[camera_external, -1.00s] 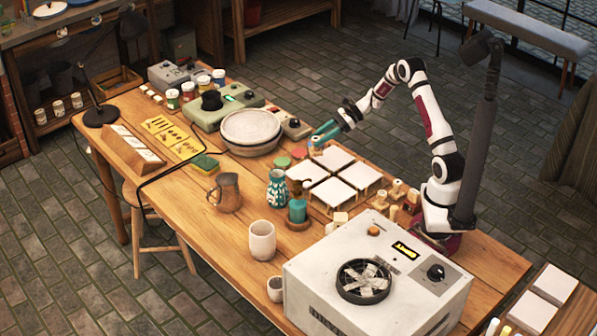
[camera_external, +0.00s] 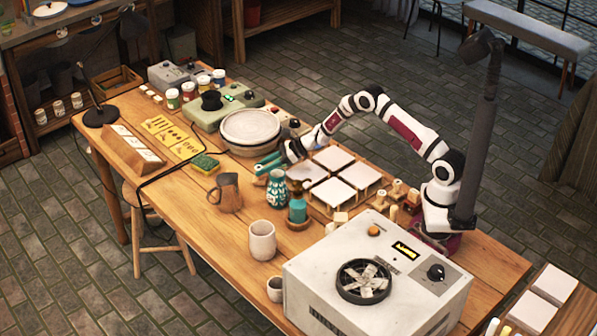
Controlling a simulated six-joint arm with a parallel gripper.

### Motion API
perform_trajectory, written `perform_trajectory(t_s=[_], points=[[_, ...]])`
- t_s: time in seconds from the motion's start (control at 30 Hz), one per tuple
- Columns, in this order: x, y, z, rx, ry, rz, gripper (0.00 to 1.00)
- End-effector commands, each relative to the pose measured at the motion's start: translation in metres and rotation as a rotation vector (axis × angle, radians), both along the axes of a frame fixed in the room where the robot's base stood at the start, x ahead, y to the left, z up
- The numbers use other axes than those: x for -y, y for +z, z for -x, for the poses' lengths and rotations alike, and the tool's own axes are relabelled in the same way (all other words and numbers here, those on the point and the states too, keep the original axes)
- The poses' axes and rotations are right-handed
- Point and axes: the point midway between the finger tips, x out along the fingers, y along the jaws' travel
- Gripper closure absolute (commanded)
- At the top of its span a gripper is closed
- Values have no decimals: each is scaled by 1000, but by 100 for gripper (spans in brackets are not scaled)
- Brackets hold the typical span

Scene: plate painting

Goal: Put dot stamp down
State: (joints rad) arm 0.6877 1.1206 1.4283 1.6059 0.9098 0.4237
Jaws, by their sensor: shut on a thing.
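My gripper (camera_external: 268,163), with teal fingers, is low over the table between the round grey wheel (camera_external: 251,121) and the teal patterned vase (camera_external: 277,188). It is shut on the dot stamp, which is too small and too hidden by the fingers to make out. I cannot tell whether the stamp touches the table. Several small wooden stamps or pegs (camera_external: 398,187) stand near my arm's base, right of the white square tiles (camera_external: 334,158).
A large white fan box (camera_external: 375,285) fills the near right.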

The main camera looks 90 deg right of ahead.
Motion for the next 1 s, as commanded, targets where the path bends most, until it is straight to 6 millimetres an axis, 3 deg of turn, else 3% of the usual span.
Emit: perform_trajectory(t_s=[0.3, 0.33, 0.5, 0.8, 1.0], points=[[1, -3, 0, 1, 0, -1, 100], [1, -3, 0, 2, -1, -1, 58], [1, -3, 0, 1, 0, 0, 32], [1, 0, 1, 2, 0, 1, 32], [9, 20, 37, 1, -3, 0, 32]])
